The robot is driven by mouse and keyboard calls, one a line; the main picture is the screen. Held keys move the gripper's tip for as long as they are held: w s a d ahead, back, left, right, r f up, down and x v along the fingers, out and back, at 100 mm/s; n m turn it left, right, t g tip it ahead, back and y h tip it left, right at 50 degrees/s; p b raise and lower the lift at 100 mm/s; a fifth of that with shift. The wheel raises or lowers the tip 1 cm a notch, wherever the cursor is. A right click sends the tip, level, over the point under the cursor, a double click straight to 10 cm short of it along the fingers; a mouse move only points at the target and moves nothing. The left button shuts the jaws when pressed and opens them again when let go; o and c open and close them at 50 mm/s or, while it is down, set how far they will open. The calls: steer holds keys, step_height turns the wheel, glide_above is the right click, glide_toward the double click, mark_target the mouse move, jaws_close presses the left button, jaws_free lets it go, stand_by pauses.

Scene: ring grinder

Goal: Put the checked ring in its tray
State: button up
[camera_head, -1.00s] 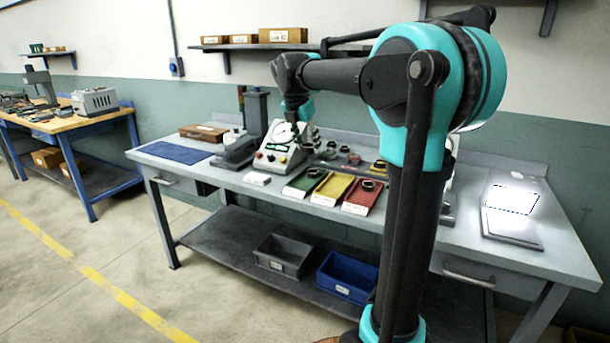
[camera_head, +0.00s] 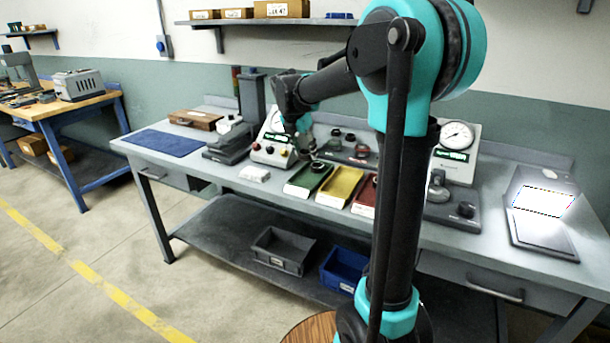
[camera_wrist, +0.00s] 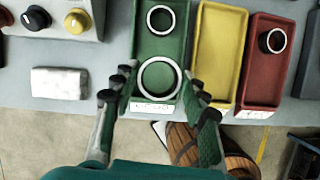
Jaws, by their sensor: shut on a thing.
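My gripper (camera_wrist: 161,80) points down over the near end of the green tray (camera_wrist: 142,48). It is shut on a dark ring with a bright rim (camera_wrist: 143,87), which shows between its fingertips near the tray's front label. Whether the held ring touches the tray is hard to tell. A second ring (camera_wrist: 151,20) lies farther back in the green tray.
The yellow tray (camera_wrist: 216,62) is empty; the red tray (camera_wrist: 256,82) holds a ring (camera_wrist: 272,41). Another dial gauge (camera_head: 455,150) stands to the right. A wooden barrel-like thing (camera_wrist: 210,150) is below the bench edge.

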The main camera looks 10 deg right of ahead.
mark_target(307, 181)
step_height(307, 181, down, 9)
steer(key=shift+f, duration=0.2)
stand_by(0.3)
steer(key=o, duration=1.1)
steer(key=shift+f, duration=0.1)
steer(key=shift+c, duration=0.2)
steer(key=v, duration=1.2)
